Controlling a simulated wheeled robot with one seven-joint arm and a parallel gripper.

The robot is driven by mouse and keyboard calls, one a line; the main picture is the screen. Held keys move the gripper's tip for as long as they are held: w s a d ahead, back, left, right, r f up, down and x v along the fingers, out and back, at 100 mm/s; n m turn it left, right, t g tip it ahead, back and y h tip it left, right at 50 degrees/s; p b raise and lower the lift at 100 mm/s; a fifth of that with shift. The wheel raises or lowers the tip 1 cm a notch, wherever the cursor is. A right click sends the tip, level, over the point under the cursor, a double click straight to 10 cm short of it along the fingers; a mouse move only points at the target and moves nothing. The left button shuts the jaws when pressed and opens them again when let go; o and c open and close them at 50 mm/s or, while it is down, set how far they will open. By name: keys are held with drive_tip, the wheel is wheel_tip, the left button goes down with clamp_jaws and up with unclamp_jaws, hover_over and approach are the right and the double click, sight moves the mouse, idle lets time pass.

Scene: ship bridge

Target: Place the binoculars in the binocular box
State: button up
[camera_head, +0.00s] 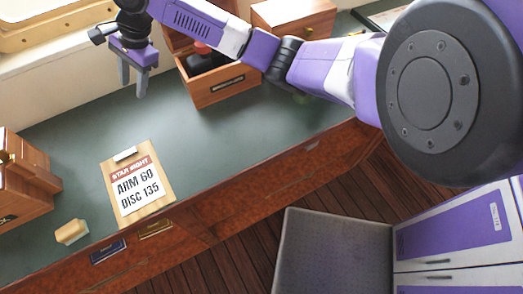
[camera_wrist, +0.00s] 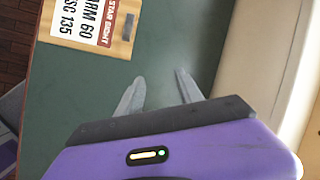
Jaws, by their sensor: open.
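The wooden binocular box (camera_head: 231,88) stands open on the green counter, with a dark label plate on its front. Inside it lie the black binoculars (camera_head: 204,62), with a reddish part showing; my arm hides some of the box and its contents. My gripper (camera_head: 133,92) is to the left of the box, above the counter, pointing down. Its two fingers are apart with nothing between them. In the wrist view my gripper (camera_wrist: 158,82) is open over bare green counter, and neither box nor binoculars shows there.
A clipboard (camera_head: 163,199) reading "STAR SIGHT ARM 60 DISC 135" lies on the counter (camera_head: 75,130). A wooden case (camera_head: 22,188) and a small tan block (camera_head: 72,231) are at left. Another wooden box (camera_head: 290,14) stands behind right. The counter's middle is clear; the window wall borders it.

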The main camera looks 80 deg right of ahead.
drive_tip(key=w+a+f+n+t+y, duration=0.1)
drive_tip(key=w+a+n+t+y, duration=0.1)
drive_tip(key=a, duration=0.8)
drive_tip(key=w+a+f+n+t+y, duration=0.1)
drive_tip(key=w+a+f+n+t, duration=0.15)
drive_tip(key=a, duration=0.65)
drive_tip(key=s+a+f+n+t, duration=0.1)
drive_tip(key=s+a+t, duration=0.15)
drive_tip(key=a, duration=0.25)
drive_tip(key=s+a+f+n+t, duration=0.1)
drive_tip(key=s+a+f+t, duration=0.1)
drive_tip(key=s+a, duration=0.3)
drive_tip(key=s+f+n+h, duration=0.3)
drive_tip(key=s+n+h, duration=0.15)
drive_tip(key=s, duration=1.45)
drive_tip(key=s+d+r+n, duration=0.3)
drive_tip(key=s+r+n, duration=0.1)
drive_tip(key=s, duration=0.4)
drive_tip(key=s+d+r+n+t, duration=0.1)
drive_tip(key=s+d+r+n, duration=0.2)
drive_tip(key=s+n, duration=0.3)
drive_tip(key=s+r, duration=0.1)
drive_tip(key=s, duration=0.1)
drive_tip(key=shift+s+d+r+n+h, duration=0.2)
drive_tip(key=shift+s+r+n+h, duration=0.1)
drive_tip(key=shift+r+n+h, duration=0.1)
